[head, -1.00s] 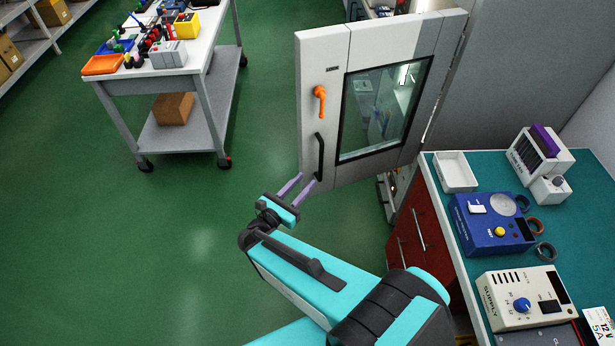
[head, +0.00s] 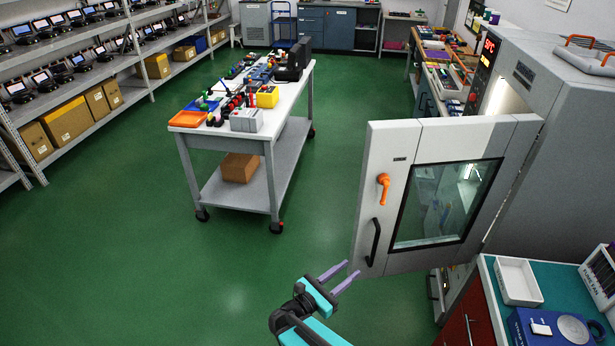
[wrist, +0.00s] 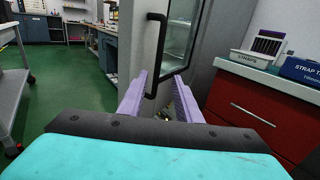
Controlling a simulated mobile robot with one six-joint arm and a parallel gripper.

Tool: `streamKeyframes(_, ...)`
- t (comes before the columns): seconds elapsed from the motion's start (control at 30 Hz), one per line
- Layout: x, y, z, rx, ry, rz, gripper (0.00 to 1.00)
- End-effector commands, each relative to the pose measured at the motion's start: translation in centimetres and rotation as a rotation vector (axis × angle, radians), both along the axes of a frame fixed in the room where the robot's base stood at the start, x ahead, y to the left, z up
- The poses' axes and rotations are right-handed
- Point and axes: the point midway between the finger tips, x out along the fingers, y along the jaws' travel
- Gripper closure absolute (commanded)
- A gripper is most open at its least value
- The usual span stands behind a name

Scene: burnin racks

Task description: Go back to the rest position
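The grey oven door (head: 385,190) stands open, swung out from the oven. It has a window, an orange latch (head: 383,188) and a black bar handle (head: 373,242). My gripper (head: 342,274) is open and empty, its two purple fingers apart, just left of the handle's lower end in the head view. In the wrist view the purple fingers of my gripper (wrist: 158,100) point forward. The black handle (wrist: 156,55) shows beyond them, and I see nothing between the fingertips. I cannot tell the exact gap to the handle.
A white wheeled cart (head: 262,140) with parts stands ahead. Shelves (head: 70,60) line the left. A teal-topped bench (head: 550,300) with a white tray (head: 518,282) and red drawers (wrist: 265,110) is at right. Green floor is free at left.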

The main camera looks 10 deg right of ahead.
Motion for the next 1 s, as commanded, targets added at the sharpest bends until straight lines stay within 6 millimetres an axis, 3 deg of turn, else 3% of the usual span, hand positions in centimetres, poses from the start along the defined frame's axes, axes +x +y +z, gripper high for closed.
streamKeyframes(1.0, 3.5, -6.4, -0.1, 0.0, 0.0, -0.002, 0.69)
